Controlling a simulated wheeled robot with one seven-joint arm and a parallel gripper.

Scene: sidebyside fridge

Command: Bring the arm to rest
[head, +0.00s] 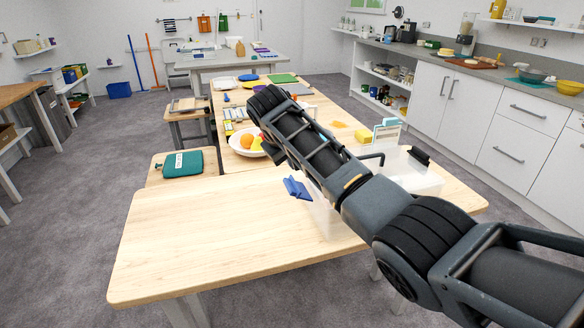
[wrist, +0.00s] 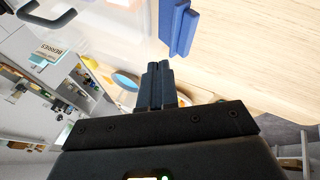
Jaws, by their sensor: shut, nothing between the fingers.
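My arm (head: 315,150) reaches from the lower right of the head view out over the wooden table (head: 190,240). In the wrist view my gripper (wrist: 159,68) has its two dark fingers together, with nothing between them. The fingers themselves are not clear in the head view. A clear plastic box (head: 415,182) stands on the table beneath and beside the arm. It has a blue clip (head: 296,188) on its left side and a black clip (head: 419,156) on its right. In the wrist view the blue clip (wrist: 178,27) appears just beyond the fingertips.
A bowl of fruit (head: 246,142) sits behind the arm, partly hidden. A white card stand (head: 387,131) is behind the box. The near left tabletop is bare. Counter cabinets (head: 455,97) line the right.

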